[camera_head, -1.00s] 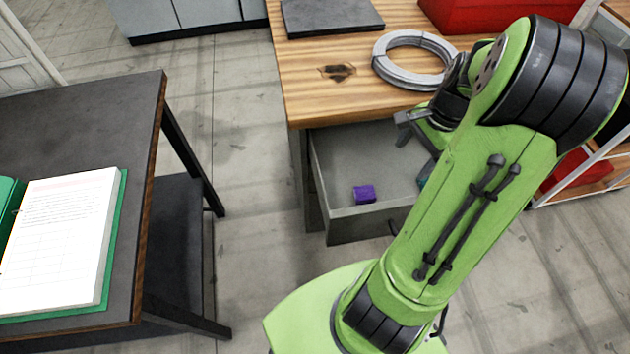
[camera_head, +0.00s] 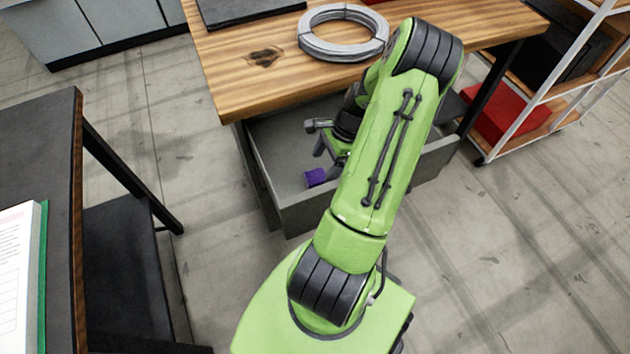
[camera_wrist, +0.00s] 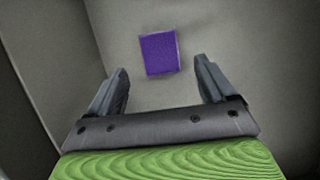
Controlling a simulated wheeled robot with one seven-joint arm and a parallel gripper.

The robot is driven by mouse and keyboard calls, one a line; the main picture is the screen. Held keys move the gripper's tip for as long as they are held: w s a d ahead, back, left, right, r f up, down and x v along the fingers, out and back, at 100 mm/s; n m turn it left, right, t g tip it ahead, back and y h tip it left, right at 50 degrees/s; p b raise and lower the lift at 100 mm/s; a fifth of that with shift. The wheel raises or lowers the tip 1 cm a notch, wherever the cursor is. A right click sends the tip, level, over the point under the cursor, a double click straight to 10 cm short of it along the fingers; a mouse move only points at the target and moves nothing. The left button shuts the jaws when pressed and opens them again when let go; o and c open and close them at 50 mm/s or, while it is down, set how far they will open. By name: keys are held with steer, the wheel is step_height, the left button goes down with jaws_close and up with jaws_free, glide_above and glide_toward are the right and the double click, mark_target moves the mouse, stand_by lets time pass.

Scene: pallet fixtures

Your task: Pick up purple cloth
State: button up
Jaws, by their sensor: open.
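The purple cloth (camera_head: 316,177) is a small folded block lying on the floor of an open grey drawer (camera_head: 290,207). In the wrist view the purple cloth (camera_wrist: 159,54) lies ahead of and between my two fingers, apart from both. My gripper (camera_wrist: 163,80) is open and empty, with its fingers spread wide. In the head view my gripper (camera_head: 325,145) is inside the drawer's opening, just above the cloth, and partly hidden by my own arm. My arm also hides part of the drawer's right side.
The wooden table (camera_head: 240,85) stands above the drawer, with a grey cable coil (camera_head: 343,50) on top. A dark table (camera_head: 40,140) with a binder (camera_head: 25,270) stands at left. A shelf rack (camera_head: 545,90) with a red box (camera_head: 505,118) stands at right. Floor between is clear.

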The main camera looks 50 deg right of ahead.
mark_target(317, 176)
steer(key=b+x, duration=0.2)
steer(key=x, duration=0.3)
steer(key=shift+w+f, duration=0.1)
steer(key=shift+f, duration=0.05)
steer(key=c, duration=1.1)
